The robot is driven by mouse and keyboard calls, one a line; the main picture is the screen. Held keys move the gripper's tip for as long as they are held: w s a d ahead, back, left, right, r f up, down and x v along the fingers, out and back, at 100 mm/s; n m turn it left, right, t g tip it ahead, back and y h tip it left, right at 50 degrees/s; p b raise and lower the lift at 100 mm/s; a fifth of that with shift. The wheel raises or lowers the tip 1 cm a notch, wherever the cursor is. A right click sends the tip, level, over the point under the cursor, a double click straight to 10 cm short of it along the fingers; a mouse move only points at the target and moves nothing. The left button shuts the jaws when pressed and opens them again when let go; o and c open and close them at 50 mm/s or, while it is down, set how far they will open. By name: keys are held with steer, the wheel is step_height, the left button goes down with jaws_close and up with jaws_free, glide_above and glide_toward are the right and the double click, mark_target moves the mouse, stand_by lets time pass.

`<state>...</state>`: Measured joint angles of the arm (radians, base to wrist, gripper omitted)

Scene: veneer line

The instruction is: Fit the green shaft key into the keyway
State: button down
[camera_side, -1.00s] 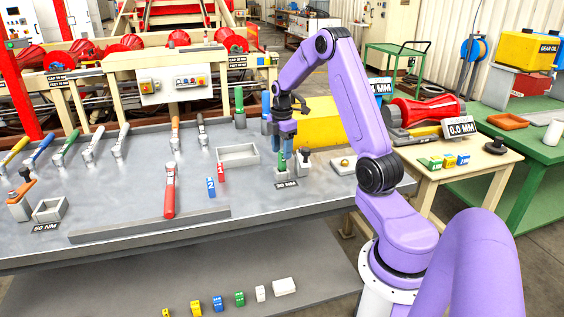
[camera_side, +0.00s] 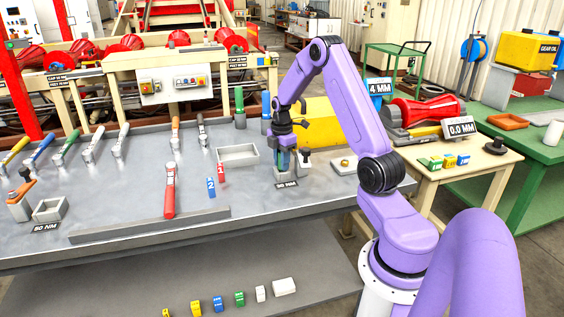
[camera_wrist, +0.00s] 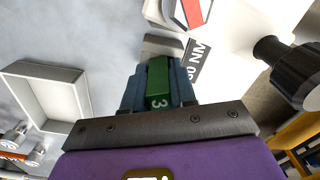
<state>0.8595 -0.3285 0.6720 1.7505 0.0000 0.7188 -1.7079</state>
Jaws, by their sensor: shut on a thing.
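The green shaft key (camera_wrist: 157,80), marked with a 3, is between the fingers of my gripper (camera_wrist: 158,92) in the wrist view. My gripper is shut on it. In the side view my gripper (camera_side: 284,160) points down over a small grey block (camera_side: 286,176) behind an NM label. The fingers mostly cover the key there. The grey block also shows just past the key in the wrist view (camera_wrist: 160,46). I cannot make out a keyway, nor whether the key's lower end is inside the block.
A small holder (camera_side: 304,160) stands close to the right of my gripper. An open grey tray (camera_side: 238,155) lies to the left, with blue (camera_side: 211,188) and red (camera_side: 221,172) numbered pieces in front. A red-handled tool (camera_side: 170,195) lies farther left.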

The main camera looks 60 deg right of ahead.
steer(key=shift+r, duration=0.6)
step_height(320, 180, up, 2)
steer(key=shift+s+r, duration=0.1)
steer(key=shift+r, duration=0.1)
steer(key=s+a+r, duration=0.8)
steer(key=s+r, duration=0.1)
steer(key=s, duration=0.1)
steer(key=w+d+f+m, duration=0.1)
steer(key=w+d+f, duration=0.1)
steer(key=w, duration=0.1)
steer(key=w+d+f+m, duration=0.1)
steer(key=w+d+m, duration=0.1)
steer(key=w+d, duration=0.1)
steer(key=w+d+f+m, duration=0.1)
steer(key=w+d+f, duration=0.1)
steer(key=w+d, duration=0.1)
steer(key=shift+w+f, duration=0.35)
steer(key=shift+w, duration=0.3)
steer(key=shift+f, duration=2.85)
